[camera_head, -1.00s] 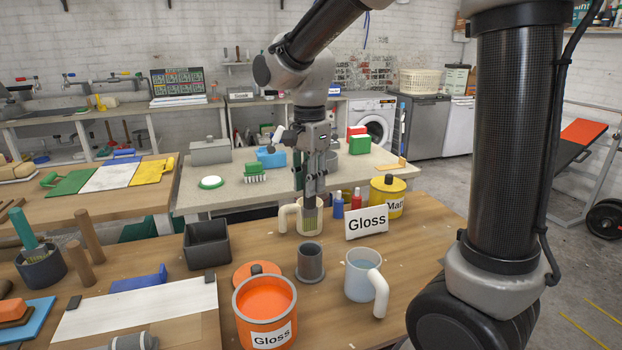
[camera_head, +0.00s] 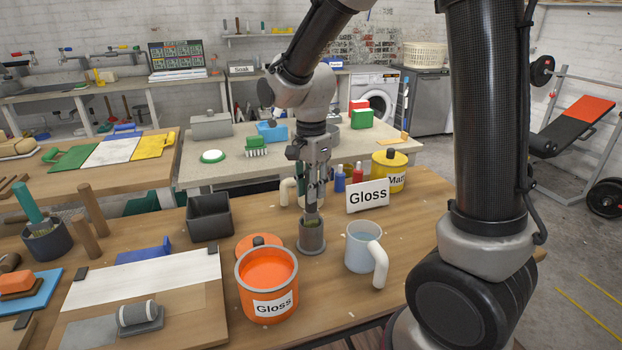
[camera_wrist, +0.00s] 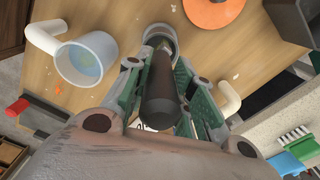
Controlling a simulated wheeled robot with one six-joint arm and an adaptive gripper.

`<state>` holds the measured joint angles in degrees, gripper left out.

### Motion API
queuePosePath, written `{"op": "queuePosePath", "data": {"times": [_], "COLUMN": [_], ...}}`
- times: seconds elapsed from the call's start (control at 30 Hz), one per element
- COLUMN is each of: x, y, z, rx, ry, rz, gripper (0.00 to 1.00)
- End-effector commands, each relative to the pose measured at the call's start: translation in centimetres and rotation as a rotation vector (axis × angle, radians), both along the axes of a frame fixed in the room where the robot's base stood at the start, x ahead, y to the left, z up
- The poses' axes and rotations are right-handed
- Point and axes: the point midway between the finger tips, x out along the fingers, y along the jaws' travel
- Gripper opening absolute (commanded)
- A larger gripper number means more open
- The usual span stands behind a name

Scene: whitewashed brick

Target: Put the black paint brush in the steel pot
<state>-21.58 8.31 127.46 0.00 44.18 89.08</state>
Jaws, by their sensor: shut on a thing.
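My gripper (camera_head: 313,198) is shut on the black paint brush (camera_head: 312,212) and holds it upright, bristles down. The small grey steel pot (camera_head: 311,240) stands on the wooden bench right below. The bristle end is at the pot's mouth and appears to be just inside the rim; how deep it sits is hidden. In the wrist view the dark brush handle (camera_wrist: 160,85) lies between the green-sided fingers, and the pot (camera_wrist: 160,32) shows beyond its far end.
A clear mug (camera_head: 362,248) of bluish liquid stands just right of the pot. An open orange paint tin (camera_head: 268,305) is at front left, and a black square tub (camera_head: 210,218) behind it.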

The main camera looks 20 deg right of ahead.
Motion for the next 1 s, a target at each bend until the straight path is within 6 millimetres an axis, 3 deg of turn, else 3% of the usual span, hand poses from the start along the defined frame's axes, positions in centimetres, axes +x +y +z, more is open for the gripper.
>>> {"op": "queuePosePath", "data": {"times": [0.43,0.47,0.6,1.0], "x": [0.00,0.00,0.00,0.05], "y": [0.00,0.00,0.00,0.02], "z": [-0.62,-0.62,-0.61,0.21], "rx": [0.000,0.000,0.000,0.001], "ry": [0.000,0.000,0.000,-0.002], "rz": [0.000,0.000,0.000,0.000], "gripper": [0.00,0.26,0.49,0.49]}}
